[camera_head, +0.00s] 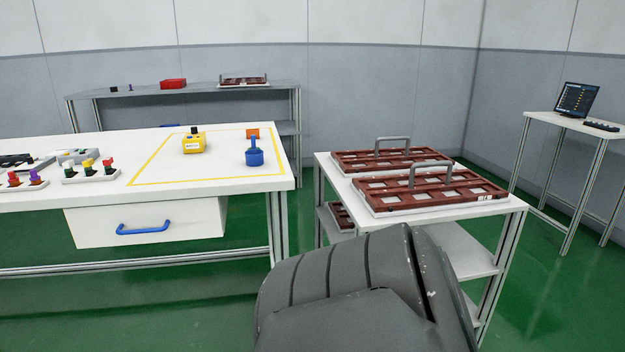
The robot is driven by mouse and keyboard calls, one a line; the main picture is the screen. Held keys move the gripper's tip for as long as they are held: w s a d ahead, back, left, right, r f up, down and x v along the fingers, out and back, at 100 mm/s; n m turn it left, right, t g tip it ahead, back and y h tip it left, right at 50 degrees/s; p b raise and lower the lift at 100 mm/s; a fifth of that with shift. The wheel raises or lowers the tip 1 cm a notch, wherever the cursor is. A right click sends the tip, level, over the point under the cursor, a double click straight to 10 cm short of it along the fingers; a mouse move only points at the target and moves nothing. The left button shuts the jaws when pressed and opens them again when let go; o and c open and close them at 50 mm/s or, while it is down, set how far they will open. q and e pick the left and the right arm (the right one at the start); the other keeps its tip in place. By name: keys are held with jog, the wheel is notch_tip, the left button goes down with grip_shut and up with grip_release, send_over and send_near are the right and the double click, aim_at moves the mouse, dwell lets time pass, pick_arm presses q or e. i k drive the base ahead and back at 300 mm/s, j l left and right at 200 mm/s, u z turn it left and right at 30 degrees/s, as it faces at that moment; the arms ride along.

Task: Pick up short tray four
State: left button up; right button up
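Two reddish-brown trays with cut-out cells and grey arched handles lie on the white top of a small cart right of centre. The nearer tray (468,196) sits at the cart's front, and the farther tray (345,163) lies behind it to the left. Part of another brown tray (341,216) shows on the cart's lower shelf. A similar handled tray (243,83) stands on the grey bench at the back. I cannot tell which tray is number four; the label on the nearer one is too small to read. Neither gripper is in view; a dark part of my arm covers the bottom centre.
A white workbench (225,174) with a blue-handled drawer (142,222) stands left, holding a yellow device (194,143), a blue item (254,153) and coloured connectors. A laptop (576,99) stands on a side table at right. Green floor is free between the cart and that table.

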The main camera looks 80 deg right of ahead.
aim_at(413, 193)
jog(key=z, duration=3.2)
jog(key=i+l+u, duration=0.1)
jog(key=l+u, duration=0.15)
jog(key=l, duration=0.4)
jog(key=l+u, duration=0.25)
jog(key=l, duration=0.4)
